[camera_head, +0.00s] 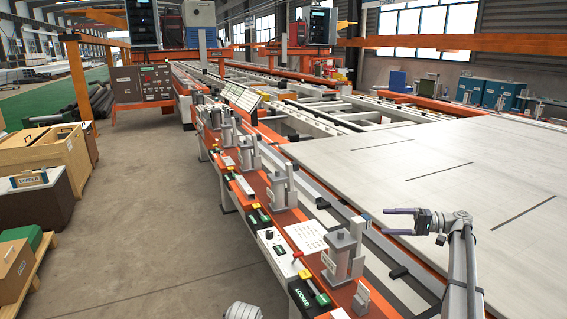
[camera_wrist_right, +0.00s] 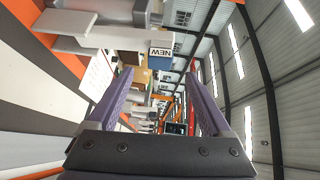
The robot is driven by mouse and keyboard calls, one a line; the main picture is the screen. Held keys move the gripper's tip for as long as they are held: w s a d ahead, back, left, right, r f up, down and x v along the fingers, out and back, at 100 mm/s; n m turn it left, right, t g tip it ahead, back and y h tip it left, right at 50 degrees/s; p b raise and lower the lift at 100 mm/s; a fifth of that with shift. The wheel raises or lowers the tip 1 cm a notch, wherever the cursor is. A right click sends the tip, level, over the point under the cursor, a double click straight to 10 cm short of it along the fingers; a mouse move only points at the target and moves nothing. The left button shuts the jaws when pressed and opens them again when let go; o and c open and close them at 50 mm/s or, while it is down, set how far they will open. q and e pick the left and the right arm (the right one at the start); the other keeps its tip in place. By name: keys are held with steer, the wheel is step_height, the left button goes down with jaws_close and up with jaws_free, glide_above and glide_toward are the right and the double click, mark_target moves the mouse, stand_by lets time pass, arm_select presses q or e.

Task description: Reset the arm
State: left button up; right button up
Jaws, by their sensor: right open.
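My right gripper (camera_head: 386,221) is in the lower right of the head view, over the near left edge of the large pale panel (camera_head: 455,165). Its purple fingers point left and are apart, with nothing between them. In the right wrist view the two purple fingers (camera_wrist_right: 160,105) are also spread and empty. Beyond them, a block labelled "NEW" (camera_wrist_right: 161,52) shows in that view.
An orange jig rail (camera_head: 290,222) with grey clamp blocks (camera_head: 342,254) runs along the left of the panel, close to my right gripper. Wooden crates (camera_head: 45,155) stand at the far left. The grey floor (camera_head: 150,220) between them is clear.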

steer(key=x, duration=0.5)
steer(key=shift+w+d, duration=0.1)
steer(key=shift+w, duration=0.15)
steer(key=s+v, duration=0.1)
steer(key=v, duration=0.5)
steer(key=x, duration=0.6)
steer(key=w+d+r, duration=0.1)
steer(key=w+d, duration=0.2)
steer(key=d, duration=0.3)
steer(key=shift+w+d+p, duration=0.25)
steer(key=shift+d+p, duration=0.05)
steer(key=shift+p, duration=0.1)
